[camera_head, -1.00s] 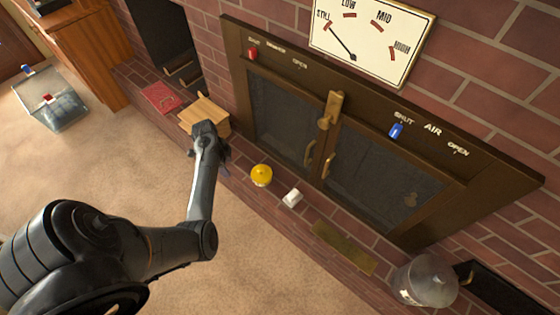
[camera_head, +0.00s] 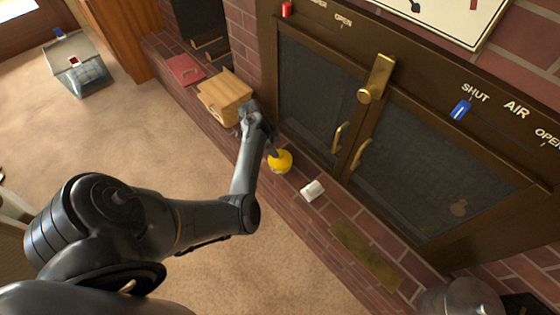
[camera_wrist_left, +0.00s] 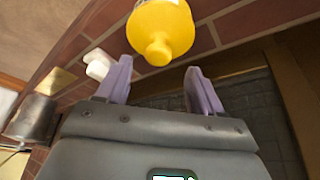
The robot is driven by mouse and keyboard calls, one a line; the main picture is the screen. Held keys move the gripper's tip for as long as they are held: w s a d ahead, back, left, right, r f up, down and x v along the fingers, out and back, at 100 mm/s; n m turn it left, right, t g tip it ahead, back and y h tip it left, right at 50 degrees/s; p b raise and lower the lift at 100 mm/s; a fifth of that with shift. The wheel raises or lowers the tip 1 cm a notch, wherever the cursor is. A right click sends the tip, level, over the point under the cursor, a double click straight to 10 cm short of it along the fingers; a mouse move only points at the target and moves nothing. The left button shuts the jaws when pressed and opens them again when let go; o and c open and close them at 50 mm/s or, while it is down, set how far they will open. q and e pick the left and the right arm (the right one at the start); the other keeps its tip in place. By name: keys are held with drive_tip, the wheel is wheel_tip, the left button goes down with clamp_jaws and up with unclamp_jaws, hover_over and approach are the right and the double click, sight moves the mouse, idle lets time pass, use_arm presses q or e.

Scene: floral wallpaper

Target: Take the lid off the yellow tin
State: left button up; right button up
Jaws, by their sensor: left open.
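The yellow tin (camera_head: 280,161) stands on the brick hearth in front of the stove doors. In the left wrist view the yellow tin (camera_wrist_left: 161,27) shows its round top with a knob pointing toward my left gripper (camera_wrist_left: 155,82). The two fingers are open, with the knob in front of and roughly between their tips, and nothing is held. In the head view my left gripper (camera_head: 268,145) is right beside the tin and partly overlaps it. The lid's seam cannot be made out. My right gripper is not in view.
A white block (camera_head: 312,190) lies right of the tin. A wooden box (camera_head: 226,95) stands on the hearth behind my left wrist, with a red book (camera_head: 185,69) farther left. The stove door handles (camera_head: 361,153) are close behind. A brass plate (camera_head: 366,254) lies on the hearth.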

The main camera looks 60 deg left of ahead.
sight(280, 153)
use_arm(q)
drive_tip(key=shift+w+d+f, duration=0.1)
drive_tip(key=shift+d+f, duration=0.05)
drive_tip(key=shift+f, duration=0.3)
drive_tip(key=shift+w+f+b, duration=0.25)
drive_tip(key=shift+f+b, duration=0.25)
drive_tip(key=shift+b, duration=0.05)
drive_tip(key=b+x, duration=0.2)
drive_tip(key=x, duration=0.1)
drive_tip(key=shift+s+d, duration=0.1)
drive_tip(key=shift+s, duration=0.1)
drive_tip(key=shift+w+d+f+b, duration=0.2)
drive_tip(key=shift+w+f+b, duration=0.05)
drive_tip(key=shift+f+b, duration=0.25)
drive_tip(key=shift+r, duration=0.1)
drive_tip(key=c, duration=1.1)
